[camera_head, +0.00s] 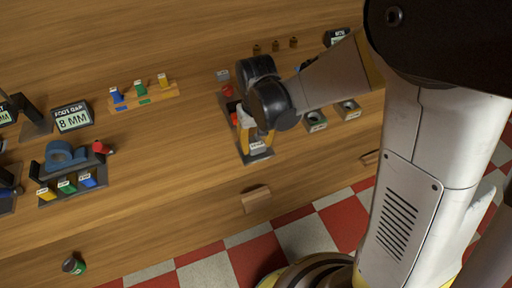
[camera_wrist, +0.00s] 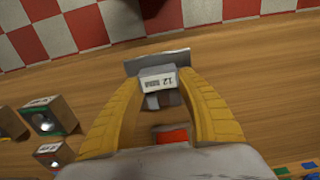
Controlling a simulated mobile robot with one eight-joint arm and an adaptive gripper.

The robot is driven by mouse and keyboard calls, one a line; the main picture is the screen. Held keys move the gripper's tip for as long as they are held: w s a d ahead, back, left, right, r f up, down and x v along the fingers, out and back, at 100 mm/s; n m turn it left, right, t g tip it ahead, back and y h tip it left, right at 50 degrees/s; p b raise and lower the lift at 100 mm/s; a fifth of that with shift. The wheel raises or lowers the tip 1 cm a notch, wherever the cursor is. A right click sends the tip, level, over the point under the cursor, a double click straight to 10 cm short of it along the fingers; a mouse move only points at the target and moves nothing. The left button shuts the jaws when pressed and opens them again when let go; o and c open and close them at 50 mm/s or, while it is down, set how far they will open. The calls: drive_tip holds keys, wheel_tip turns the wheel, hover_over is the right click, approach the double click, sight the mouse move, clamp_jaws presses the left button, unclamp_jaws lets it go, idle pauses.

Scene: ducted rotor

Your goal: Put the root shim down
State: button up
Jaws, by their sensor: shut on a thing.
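My gripper (camera_wrist: 160,84) has yellow fingers and is shut on a small grey block with a white label reading 12, which I take to be the root shim (camera_wrist: 158,82). In the head view my gripper (camera_head: 257,143) points down over a dark narrow tray (camera_head: 260,156) on the wooden bench, and my wrist hides part of it. A grey plate edge (camera_wrist: 135,64) lies just beyond the fingertips in the wrist view. I cannot tell whether the shim touches the tray.
A red piece (camera_head: 227,90) sits at the tray's far end. Green-ringed blocks (camera_head: 316,120) stand to its right.

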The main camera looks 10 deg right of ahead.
drive_tip(key=shift+f, duration=0.4)
drive_tip(key=shift+f, duration=0.25)
drive_tip(key=o, duration=1.1)
drive_tip(key=shift+r, duration=0.1)
